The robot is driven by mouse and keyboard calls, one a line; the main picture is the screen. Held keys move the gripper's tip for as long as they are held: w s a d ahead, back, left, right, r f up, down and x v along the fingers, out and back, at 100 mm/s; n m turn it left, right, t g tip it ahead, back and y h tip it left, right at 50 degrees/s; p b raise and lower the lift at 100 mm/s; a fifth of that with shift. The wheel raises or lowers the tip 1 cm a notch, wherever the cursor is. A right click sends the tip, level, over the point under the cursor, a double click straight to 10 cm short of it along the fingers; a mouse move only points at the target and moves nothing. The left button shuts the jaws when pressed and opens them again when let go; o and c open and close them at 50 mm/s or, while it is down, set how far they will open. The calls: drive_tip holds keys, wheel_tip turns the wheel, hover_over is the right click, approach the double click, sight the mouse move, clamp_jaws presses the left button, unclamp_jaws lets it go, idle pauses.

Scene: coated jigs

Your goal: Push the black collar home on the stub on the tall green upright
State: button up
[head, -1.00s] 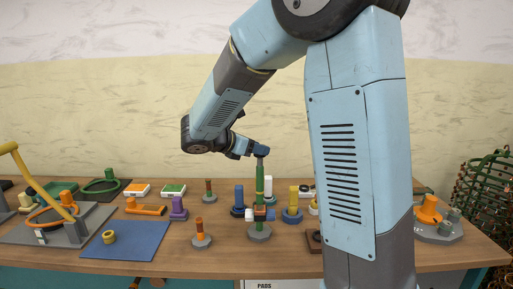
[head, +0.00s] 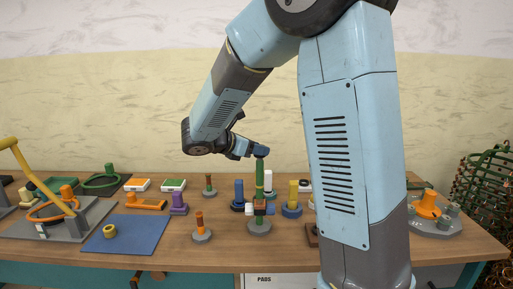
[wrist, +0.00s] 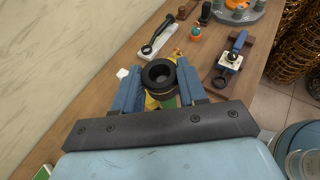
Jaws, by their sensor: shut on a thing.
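The tall green upright (head: 260,180) stands on a grey base (head: 259,226) near the table's middle and has a yellow band. My gripper (head: 262,151) is at its top end, pointing to the right. In the wrist view the black collar (wrist: 159,74) sits between the two blue fingertips, and my gripper (wrist: 160,82) is shut on it. The collar's open end faces the camera and its hole is dark. Yellow and green show just below it. The stub is hidden, so I cannot tell how far the collar is on it.
A blue post (head: 239,195) and a yellow post (head: 292,196) stand on either side of the upright. A low post with an orange top (head: 200,222) is at the front left. A blue mat (head: 125,236) lies farther left, with bare wood between.

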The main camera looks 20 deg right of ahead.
drive_tip(key=shift+f, duration=0.45)
drive_tip(key=o, duration=1.1)
drive_tip(key=shift+o, duration=0.2)
drive_tip(key=v, duration=1.3)
drive_tip(key=s+d+m+y, duration=0.5)
drive_tip(key=s+m+y, duration=0.1)
drive_tip(key=s+m, duration=0.5)
drive_tip(key=s+d+m+t+y, duration=0.1)
drive_tip(key=s+d+m+y, duration=0.5)
drive_tip(key=s+m, duration=0.5)
drive_tip(key=shift+s+f+y, duration=0.25)
drive_tip(key=shift+s+y, duration=0.05)
drive_tip(key=shift+s, duration=0.55)
